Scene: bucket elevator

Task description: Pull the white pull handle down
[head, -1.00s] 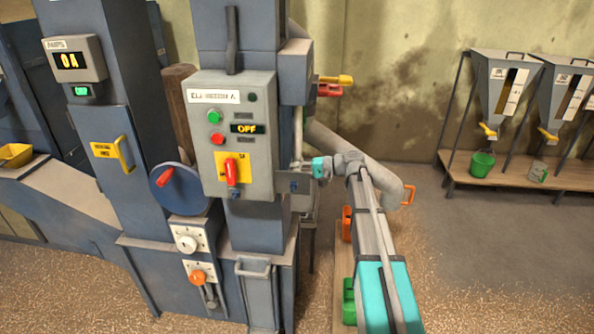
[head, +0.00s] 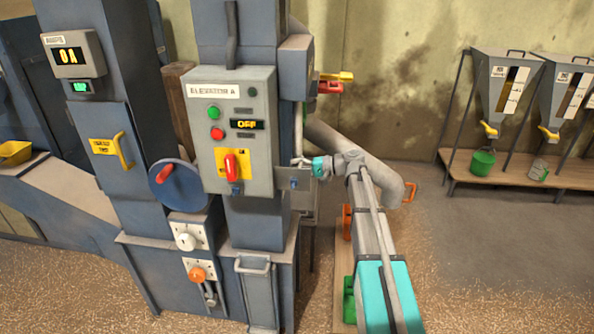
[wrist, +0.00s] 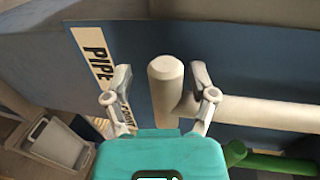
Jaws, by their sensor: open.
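The white pull handle (wrist: 164,90) shows in the wrist view as a pale rounded upright grip, joined to a pale bar (wrist: 255,111) running right. My gripper (wrist: 160,80) is open, with one finger on each side of the grip. A gap shows on the left; the right finger is close to the grip, and I cannot tell whether it touches. In the head view my gripper (head: 303,163) is beside the right side of the elevator column, and I cannot make out the handle clearly there.
A label beginning "PIPE" (wrist: 93,62) is on the blue surface behind the handle. The grey Elevator A control box (head: 232,135) reads OFF, just left of my gripper. A wide grey pipe (head: 340,148) passes behind my arm. Open floor (head: 500,260) lies to the right.

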